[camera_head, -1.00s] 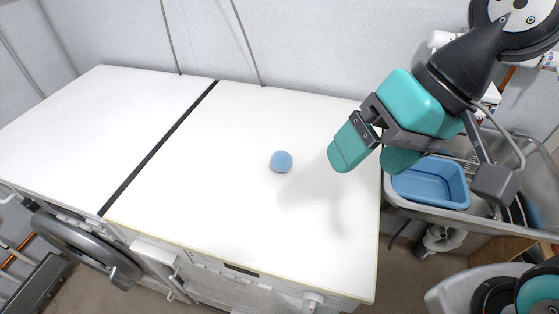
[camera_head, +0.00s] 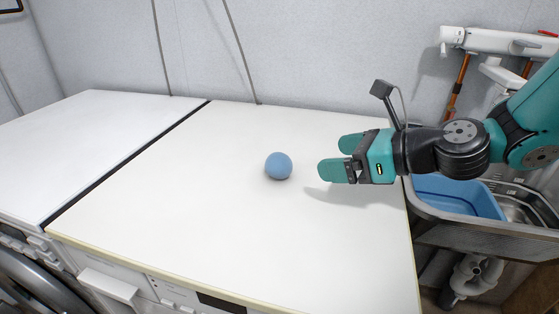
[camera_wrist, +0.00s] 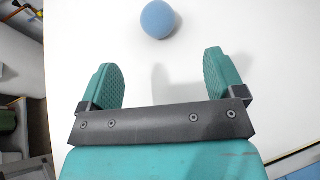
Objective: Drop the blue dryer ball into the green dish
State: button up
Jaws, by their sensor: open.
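The blue dryer ball (camera_head: 278,166) rests on the white worktop, left of my gripper in the head view. My gripper (camera_head: 335,158) is low over the worktop, its teal fingers pointing left toward the ball with a gap between them and it. In the wrist view the ball (camera_wrist: 158,19) lies beyond the open fingertips, roughly midway between them. My gripper (camera_wrist: 160,72) is open and empty. I see no green dish for certain in these frames.
The white worktop (camera_head: 200,215) is clear around the ball, with a dark seam at its left. A blue basin (camera_head: 455,197) sits in the metal sink (camera_head: 518,203) at the right. White pipes (camera_head: 495,42) run along the back wall.

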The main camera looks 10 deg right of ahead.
aim_at(276, 162)
jog(key=shift+w+a+r+p, duration=0.1)
jog(key=shift+w+a+p, duration=0.4)
jog(key=shift+p, duration=0.65)
jog(key=x, duration=0.7)
jog(key=shift+s+a+f, duration=0.1)
jog(key=shift+a+f, duration=0.05)
jog(key=shift+f, duration=0.3)
jog(key=x, duration=0.5)
jog(key=shift+a+f, duration=0.25)
jog(key=shift+a, duration=0.1)
jog(key=c, duration=1.1)
jog(key=shift+r, duration=0.15)
